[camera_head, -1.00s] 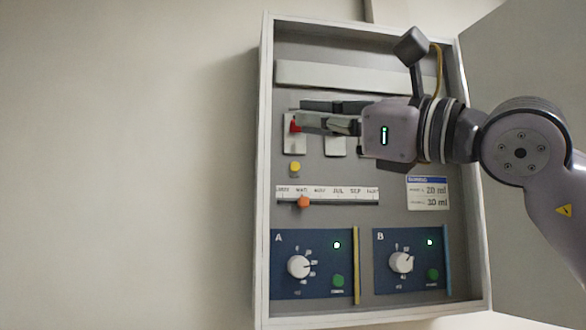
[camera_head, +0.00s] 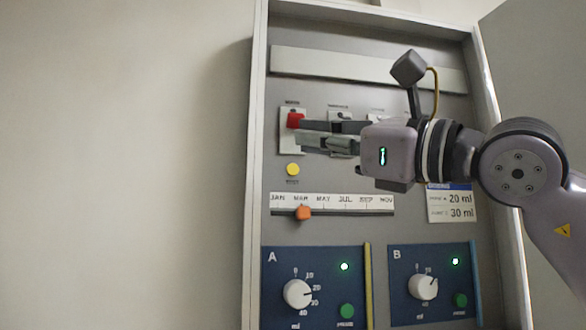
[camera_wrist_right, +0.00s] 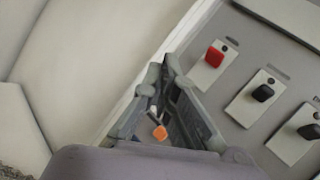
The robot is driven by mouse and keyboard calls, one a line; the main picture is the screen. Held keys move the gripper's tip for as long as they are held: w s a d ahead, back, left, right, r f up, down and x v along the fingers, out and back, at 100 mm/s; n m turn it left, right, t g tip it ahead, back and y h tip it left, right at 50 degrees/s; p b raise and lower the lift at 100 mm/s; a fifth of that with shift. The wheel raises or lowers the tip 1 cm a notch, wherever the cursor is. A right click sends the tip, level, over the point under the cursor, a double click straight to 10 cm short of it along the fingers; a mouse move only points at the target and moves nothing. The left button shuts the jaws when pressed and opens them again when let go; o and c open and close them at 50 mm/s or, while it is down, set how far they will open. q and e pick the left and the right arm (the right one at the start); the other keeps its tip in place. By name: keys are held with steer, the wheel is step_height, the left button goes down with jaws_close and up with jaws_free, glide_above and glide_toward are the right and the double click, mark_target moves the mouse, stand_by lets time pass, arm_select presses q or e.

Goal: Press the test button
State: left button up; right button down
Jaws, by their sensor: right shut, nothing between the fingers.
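A round yellow button (camera_head: 293,169) sits on the grey panel below the red switch, with a small label under it that I cannot read; I cannot tell for sure that it is the test button. Green round buttons sit on blue module A (camera_head: 347,311) and blue module B (camera_head: 460,300). My right gripper (camera_head: 299,132) is shut and empty, its tips in front of the red switch's plate, above the yellow button. It also shows in the right wrist view (camera_wrist_right: 158,72). The yellow button is hidden in that view. My left gripper is out of view.
A red switch (camera_head: 295,120) and two black switches stand in a row, partly behind my gripper. An orange slider (camera_head: 303,213) sits on a month scale (camera_head: 345,202). White dials (camera_head: 298,293) are below. The cabinet's left wall (camera_head: 255,180) and open door (camera_head: 540,80) flank the panel.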

mark_target(293, 169)
steer(key=w+p, duration=0.2)
steer(key=w, duration=0.1)
steer(key=w+a+p, duration=0.1)
steer(key=w+p, duration=0.1)
steer(key=w, duration=0.1)
steer(key=w+p, duration=0.2)
steer(key=w, duration=0.1)
steer(key=shift+a+f, duration=0.1)
steer(key=shift+a, duration=0.25)
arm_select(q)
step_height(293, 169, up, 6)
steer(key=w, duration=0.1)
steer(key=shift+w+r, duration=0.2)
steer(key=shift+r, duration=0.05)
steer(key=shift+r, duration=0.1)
arm_select(e)
steer(key=shift+w, duration=0.2)
arm_select(q)
steer(key=shift+p, duration=0.3)
arm_select(e)
steer(key=shift+w+a, duration=0.1)
steer(key=shift+w, duration=0.15)
